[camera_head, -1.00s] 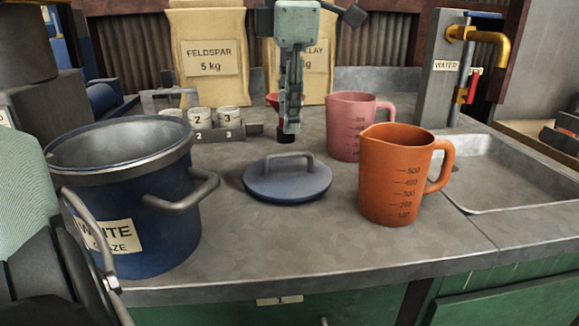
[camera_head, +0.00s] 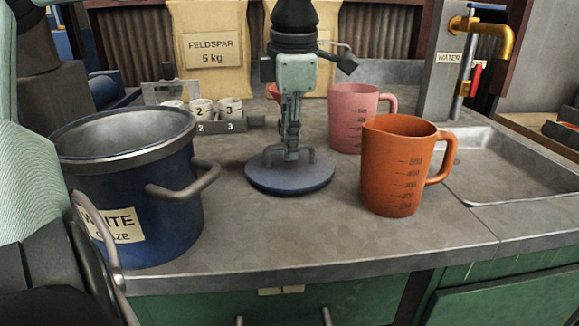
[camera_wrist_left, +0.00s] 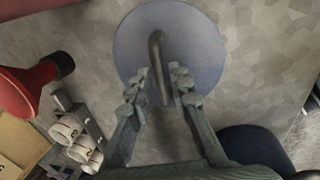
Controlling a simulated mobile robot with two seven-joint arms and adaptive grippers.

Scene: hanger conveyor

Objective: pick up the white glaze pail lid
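The white glaze pail lid (camera_head: 318,180) is a blue-grey disc lying flat on the worktop, with a grey loop handle (camera_head: 309,156) on top. It also shows in the left wrist view (camera_wrist_left: 203,45). My left gripper (camera_head: 291,154) points down right over the lid. In the left wrist view its two fingers (camera_wrist_left: 160,88) are apart, one on each side of the handle, with small gaps; contact is not clear. In the head view the fingers hide part of the handle. The blue pail (camera_head: 165,208), labelled white glaze, stands open at the left. My right gripper is not in view.
An orange jug (camera_head: 392,170) and a pink jug (camera_head: 352,118) stand right of the lid. Numbered small jars (camera_head: 202,109) sit in a rack behind it, before the feldspar bag (camera_head: 212,75). A sink (camera_head: 510,175) is at the right. The front worktop is clear.

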